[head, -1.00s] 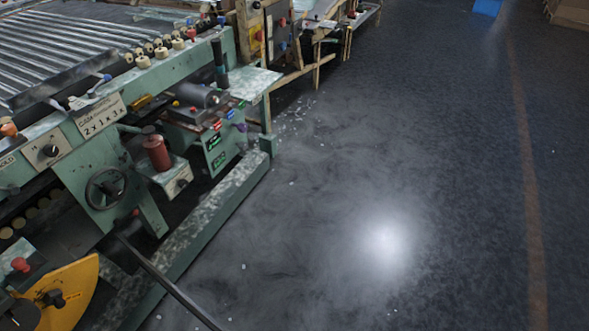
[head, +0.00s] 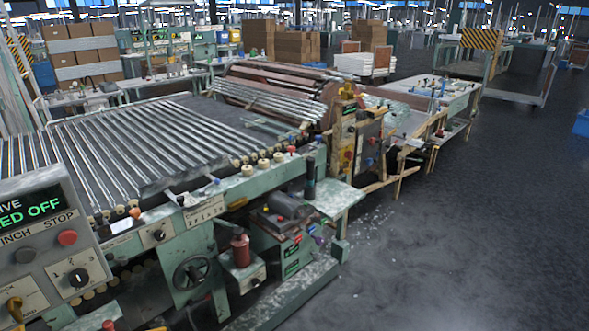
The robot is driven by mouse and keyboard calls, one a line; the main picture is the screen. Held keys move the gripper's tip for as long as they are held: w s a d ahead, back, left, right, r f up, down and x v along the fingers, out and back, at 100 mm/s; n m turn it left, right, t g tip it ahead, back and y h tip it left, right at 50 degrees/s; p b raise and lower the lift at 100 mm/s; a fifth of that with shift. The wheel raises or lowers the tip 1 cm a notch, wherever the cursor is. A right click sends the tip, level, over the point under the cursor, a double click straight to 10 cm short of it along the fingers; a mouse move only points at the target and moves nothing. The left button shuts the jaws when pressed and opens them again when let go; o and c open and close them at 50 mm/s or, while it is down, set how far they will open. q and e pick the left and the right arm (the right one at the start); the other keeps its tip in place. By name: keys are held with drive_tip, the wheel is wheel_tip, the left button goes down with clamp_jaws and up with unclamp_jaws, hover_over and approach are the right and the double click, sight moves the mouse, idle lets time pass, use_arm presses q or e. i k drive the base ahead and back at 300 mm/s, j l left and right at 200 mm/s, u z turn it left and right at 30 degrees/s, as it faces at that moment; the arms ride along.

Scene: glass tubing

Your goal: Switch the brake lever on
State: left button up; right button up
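No part in view carries a readable brake label, so I cannot tell which one is the brake lever. An upright lever with a black grip (head: 310,173) stands at the right end of the green machine (head: 232,187). A yellow handle (head: 15,309) is at the lower left edge on a grey control panel (head: 40,252). The panel's display ends in "OFF", and it has a red stop button (head: 67,238) and a black rotary knob (head: 78,277). Neither of my grippers is in view.
A handwheel (head: 191,272) and a red cylinder (head: 240,250) sit on the machine's front. Glass tubes (head: 110,140) lie across its top. Open dark floor (head: 430,240) is to the right. Cardboard boxes (head: 297,47) stand farther back.

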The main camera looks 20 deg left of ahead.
sight(207, 297)
drive_tip(key=u, duration=1.3)
